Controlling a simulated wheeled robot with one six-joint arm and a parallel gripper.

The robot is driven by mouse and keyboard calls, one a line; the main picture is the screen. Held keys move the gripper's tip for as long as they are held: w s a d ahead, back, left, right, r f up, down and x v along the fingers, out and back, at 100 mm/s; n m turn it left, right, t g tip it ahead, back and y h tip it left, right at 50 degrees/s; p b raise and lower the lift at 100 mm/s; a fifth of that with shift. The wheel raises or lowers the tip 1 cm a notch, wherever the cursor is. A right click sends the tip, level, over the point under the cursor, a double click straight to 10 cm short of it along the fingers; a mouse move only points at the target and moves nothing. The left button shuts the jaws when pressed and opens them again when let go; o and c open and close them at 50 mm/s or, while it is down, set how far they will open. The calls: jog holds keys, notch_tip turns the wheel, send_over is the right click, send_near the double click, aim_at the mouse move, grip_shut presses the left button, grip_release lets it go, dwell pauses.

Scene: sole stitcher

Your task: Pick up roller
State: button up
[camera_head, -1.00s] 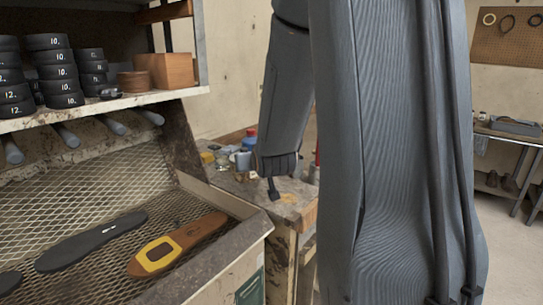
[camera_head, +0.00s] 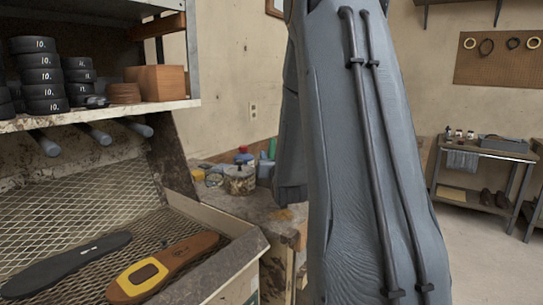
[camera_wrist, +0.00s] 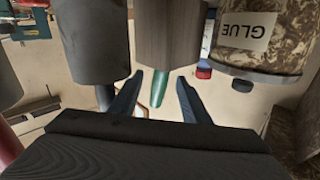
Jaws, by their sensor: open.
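I cannot make out a clear roller in either view. In the wrist view my gripper (camera_wrist: 160,78) is open, with two dark fingers spread apart. A green tapered piece (camera_wrist: 159,92) shows between the fingers, below a brown-grey cylinder (camera_wrist: 167,35); I cannot tell whether they are one object or the roller. A grey cylinder (camera_wrist: 92,40) with a narrower end is to their left. Nothing is seen held. In the head view my arm hides my gripper and part of the bench (camera_head: 225,203).
A can with an upside-down GLUE label (camera_wrist: 250,32) is at the wrist view's upper right. A red object (camera_wrist: 9,146) is at its left edge. Bottles (camera_head: 245,156) crowd the bench. Soles (camera_head: 165,266) lie on the mesh rack; a shelf (camera_head: 110,116) stands above.

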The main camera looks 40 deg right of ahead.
jog(key=shift+x, duration=1.45)
jog(key=shift+c, duration=0.5)
grip_shut()
jog(key=shift+r, duration=0.15)
